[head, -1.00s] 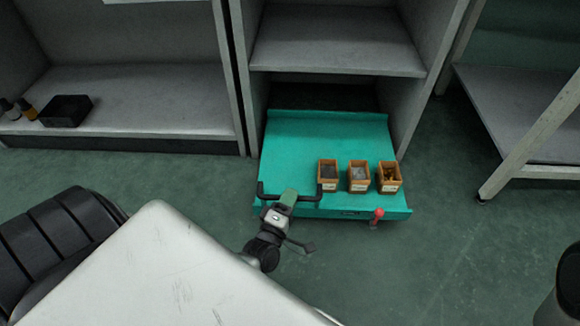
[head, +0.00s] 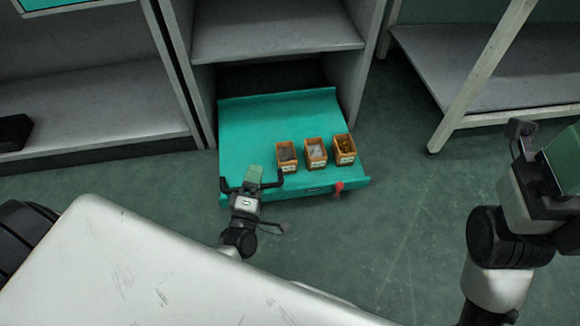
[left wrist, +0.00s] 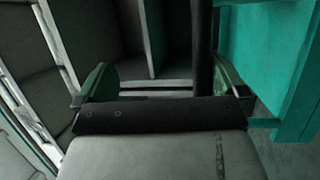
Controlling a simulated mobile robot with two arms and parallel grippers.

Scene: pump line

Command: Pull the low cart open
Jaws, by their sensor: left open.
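The low cart (head: 245,125) is a teal flat platform, standing well out from the lower bay of a grey shelf unit. Its black handle (head: 279,181) is at the front left; a dark bar of it also shows in the left wrist view (left wrist: 203,45). My left gripper (head: 254,174) is at the handle. Its green-padded fingers (left wrist: 165,85) are apart, with the dark bar between them, nearer the right finger. Whether they touch it is unclear. My right gripper (head: 565,155) is at the right edge, away from the cart and partly cut off.
Three small orange bins (head: 287,157) with contents stand on the cart's front right. A red lever (head: 338,188) is on its front edge. A grey bench (head: 470,65) stands at the right, a low shelf (head: 90,110) at the left. The green floor in front is clear.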

